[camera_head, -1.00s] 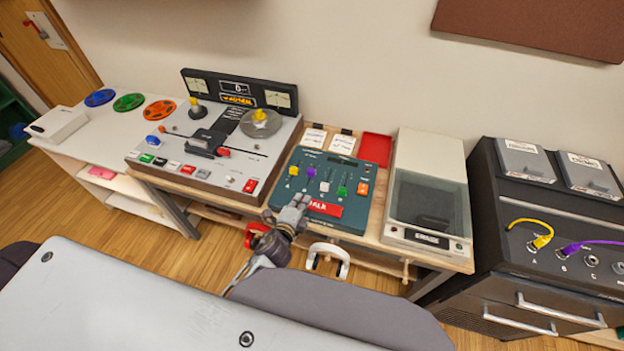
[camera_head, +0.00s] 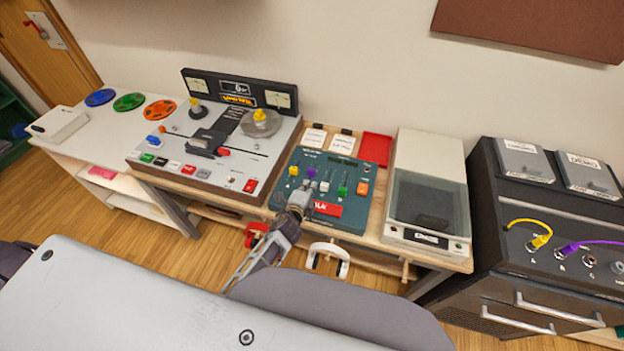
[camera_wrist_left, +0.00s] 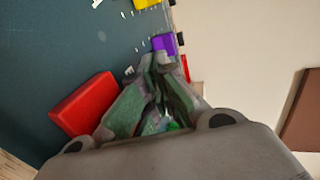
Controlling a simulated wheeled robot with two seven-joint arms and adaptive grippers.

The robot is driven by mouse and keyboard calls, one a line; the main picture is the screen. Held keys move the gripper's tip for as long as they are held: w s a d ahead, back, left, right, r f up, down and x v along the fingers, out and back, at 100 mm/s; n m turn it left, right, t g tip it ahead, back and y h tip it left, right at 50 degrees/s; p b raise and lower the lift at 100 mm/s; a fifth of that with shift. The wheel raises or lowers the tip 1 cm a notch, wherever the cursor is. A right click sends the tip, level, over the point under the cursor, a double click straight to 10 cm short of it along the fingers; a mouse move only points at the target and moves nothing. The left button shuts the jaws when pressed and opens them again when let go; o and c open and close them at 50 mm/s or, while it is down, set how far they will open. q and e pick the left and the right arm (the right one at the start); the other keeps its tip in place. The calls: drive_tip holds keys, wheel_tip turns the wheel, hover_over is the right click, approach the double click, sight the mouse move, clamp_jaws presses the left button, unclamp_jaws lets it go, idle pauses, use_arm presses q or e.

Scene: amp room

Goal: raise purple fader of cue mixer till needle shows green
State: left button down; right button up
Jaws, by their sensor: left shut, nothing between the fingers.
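The teal cue mixer (camera_head: 350,178) sits on the wooden bench. Its purple fader cap (camera_head: 311,172) stands between a yellow cap (camera_head: 293,170) and a white cap (camera_head: 324,187). My left gripper (camera_head: 304,187) is shut and empty, just on the near side of the purple cap. In the left wrist view the purple cap (camera_wrist_left: 164,43) is just beyond the closed fingertips (camera_wrist_left: 166,60); whether they touch it I cannot tell. The mixer's needle is too small to read. My right gripper is not in view.
A green cap (camera_head: 342,191) and a red button (camera_head: 327,208) are right of my fingers. A tape machine (camera_head: 225,145) stands left of the mixer, and a lidded case (camera_head: 430,165) right. A red tray (camera_head: 375,148) lies behind.

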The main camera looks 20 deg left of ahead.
sight(313, 176)
use_arm(q)
drive_tip(key=shift+w, duration=1.8)
drive_tip(key=shift+w, duration=0.9)
drive_tip(key=shift+s, duration=0.1)
